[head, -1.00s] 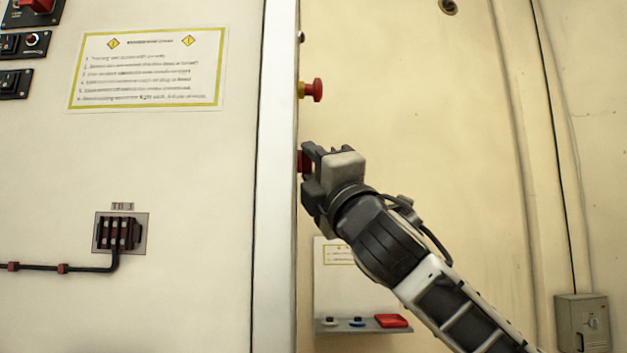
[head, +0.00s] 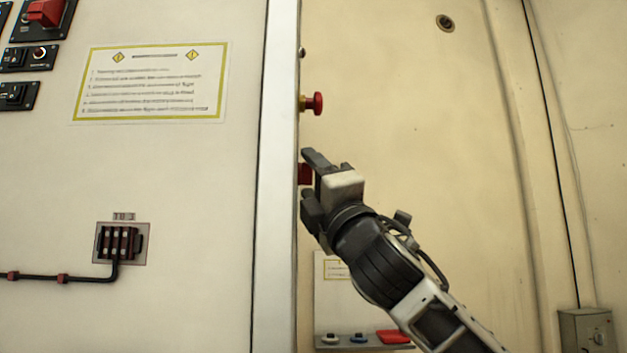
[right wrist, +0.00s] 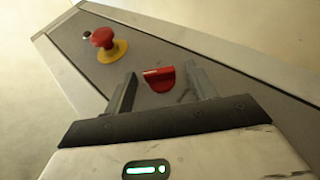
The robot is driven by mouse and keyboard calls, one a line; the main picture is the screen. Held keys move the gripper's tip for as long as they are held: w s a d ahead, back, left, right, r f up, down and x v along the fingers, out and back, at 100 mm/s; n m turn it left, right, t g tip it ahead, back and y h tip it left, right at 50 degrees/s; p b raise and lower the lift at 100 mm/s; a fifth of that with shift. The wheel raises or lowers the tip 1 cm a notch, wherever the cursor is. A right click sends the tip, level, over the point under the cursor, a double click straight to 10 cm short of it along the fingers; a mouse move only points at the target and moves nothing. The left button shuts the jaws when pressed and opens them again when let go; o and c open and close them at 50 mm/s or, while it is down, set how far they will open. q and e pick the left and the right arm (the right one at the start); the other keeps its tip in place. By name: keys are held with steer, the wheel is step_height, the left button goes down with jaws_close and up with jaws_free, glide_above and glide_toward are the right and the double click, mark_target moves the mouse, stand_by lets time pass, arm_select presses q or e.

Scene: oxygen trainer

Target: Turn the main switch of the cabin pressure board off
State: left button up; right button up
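A red switch handle (head: 304,173) sits on the narrow side face of the cabinet, below a red mushroom button. In the right wrist view the red handle (right wrist: 159,80) lies between the two fingers, with a small pale mark near its top edge. My right gripper (head: 312,180) is at this handle, and in the right wrist view my right gripper (right wrist: 161,92) is open. Gaps show between each finger and the handle. Part of the handle is hidden by the fingers in the head view. My left gripper is not in view.
The red mushroom button (head: 314,103) on a yellow base stands out just above the gripper. A second red handle (head: 46,13) is on the front panel at upper left. A small shelf (head: 365,347) with coloured items is below. A grey box (head: 587,330) is at lower right.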

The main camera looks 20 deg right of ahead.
steer(key=shift+s, duration=0.1)
steer(key=b+v, duration=0.3)
steer(key=v, duration=1.2)
steer(key=shift+s+f+b, duration=0.25)
steer(key=shift+f+b, duration=0.05)
